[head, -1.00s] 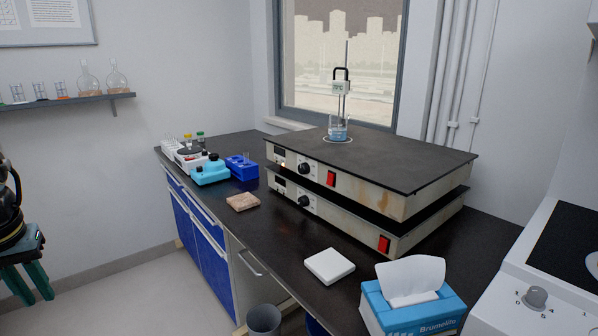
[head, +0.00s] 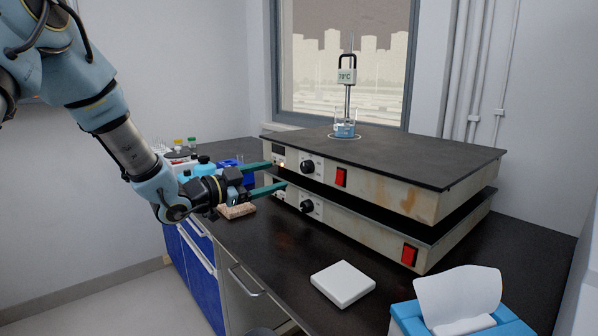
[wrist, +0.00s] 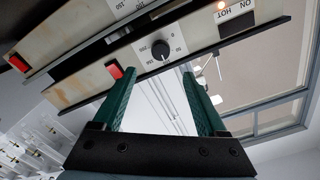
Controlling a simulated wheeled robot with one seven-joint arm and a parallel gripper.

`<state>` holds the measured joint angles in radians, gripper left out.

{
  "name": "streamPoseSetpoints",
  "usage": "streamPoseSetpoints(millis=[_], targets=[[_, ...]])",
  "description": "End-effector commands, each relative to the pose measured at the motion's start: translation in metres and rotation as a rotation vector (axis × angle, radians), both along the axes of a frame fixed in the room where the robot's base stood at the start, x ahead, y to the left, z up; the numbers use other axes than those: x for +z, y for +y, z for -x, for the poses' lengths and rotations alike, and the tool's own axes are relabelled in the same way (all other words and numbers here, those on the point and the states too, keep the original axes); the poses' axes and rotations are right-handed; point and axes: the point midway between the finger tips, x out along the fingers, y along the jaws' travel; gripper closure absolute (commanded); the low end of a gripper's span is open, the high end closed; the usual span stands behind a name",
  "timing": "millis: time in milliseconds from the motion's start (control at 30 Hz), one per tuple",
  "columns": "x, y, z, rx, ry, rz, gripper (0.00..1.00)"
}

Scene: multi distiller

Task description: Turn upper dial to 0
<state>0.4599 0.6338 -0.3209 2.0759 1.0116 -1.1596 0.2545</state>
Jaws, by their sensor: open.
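The upper dial (head: 308,167) is a black knob on a white scale panel, on the front of the upper hotplate (head: 400,193). In the wrist view the dial (wrist: 160,50) appears just beyond the fingertips, roughly centred between them, with scale numbers around it. Its exact setting is too small to read. My gripper (head: 277,175) is open and empty, its two green fingers pointing right towards the hotplate fronts, left of the dials in the head view. The fingers also show in the wrist view (wrist: 160,78); they appear apart from the dial.
The lower dial (head: 307,206) sits just below on the lower hotplate (head: 365,236). Red switches (head: 341,177) are to the right. A beaker (head: 345,128) with a probe stands on top. A white block (head: 342,284) and a tissue box (head: 455,312) are in front.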

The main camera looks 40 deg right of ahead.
Motion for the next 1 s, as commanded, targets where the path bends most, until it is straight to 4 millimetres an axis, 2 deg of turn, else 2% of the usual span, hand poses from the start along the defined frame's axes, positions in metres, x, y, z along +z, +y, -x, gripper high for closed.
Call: streamPoseSetpoints(millis=[300, 500, 700, 967, 1000], targets=[[0.002, -0.057, 0.004, 0.000, 0.003, -0.002, 0.25], [0.001, -0.085, 0.005, 0.002, 0.003, -0.002, 0.25], [0.001, -0.097, 0.005, 0.004, 0.002, -0.003, 0.25], [0.000, -0.097, 0.005, 0.004, 0.002, -0.003, 0.25], [0.000, -0.097, 0.005, 0.004, 0.002, -0.003, 0.30]])
